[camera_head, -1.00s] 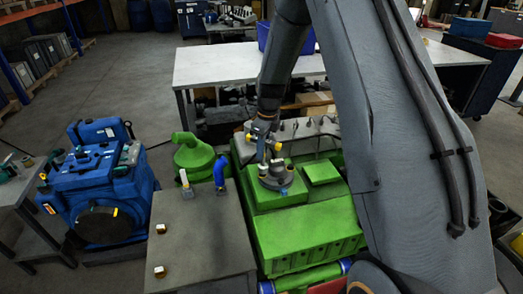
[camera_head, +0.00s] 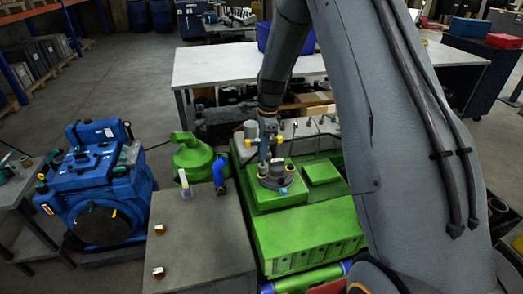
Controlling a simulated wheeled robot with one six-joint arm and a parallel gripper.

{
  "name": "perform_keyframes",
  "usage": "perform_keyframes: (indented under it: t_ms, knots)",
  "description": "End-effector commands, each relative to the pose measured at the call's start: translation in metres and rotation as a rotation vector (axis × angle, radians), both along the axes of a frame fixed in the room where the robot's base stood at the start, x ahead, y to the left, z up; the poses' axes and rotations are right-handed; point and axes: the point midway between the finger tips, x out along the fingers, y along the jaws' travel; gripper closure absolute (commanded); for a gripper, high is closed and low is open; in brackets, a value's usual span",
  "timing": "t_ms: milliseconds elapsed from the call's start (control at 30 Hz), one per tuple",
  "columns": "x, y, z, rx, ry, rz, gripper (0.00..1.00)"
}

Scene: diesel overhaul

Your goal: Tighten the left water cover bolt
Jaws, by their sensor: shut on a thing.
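My gripper (camera_head: 268,152) is at the end of the arm over the green engine (camera_head: 305,232). It reaches down onto a round dark grey cover (camera_head: 272,181) that lies on a raised green block of the engine. The gripper is shut on a small part at the top of this cover, which looks like a bolt. The fingers hide most of it. A light grey upright bolt-like piece (camera_head: 280,164) stands on the cover to the right of the fingers. A blue patch shows at the cover's front edge.
A blue engine (camera_head: 97,185) stands at left. A white workbench (camera_head: 215,66) is behind. Open floor lies at back left.

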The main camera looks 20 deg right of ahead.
Motion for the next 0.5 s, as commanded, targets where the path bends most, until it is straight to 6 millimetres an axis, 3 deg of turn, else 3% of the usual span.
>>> perform_keyframes:
  t_ms: [500]
  knots:
    - [-0.0008,-0.0004,0.0001,-0.001,-0.001,0.384,1.00]
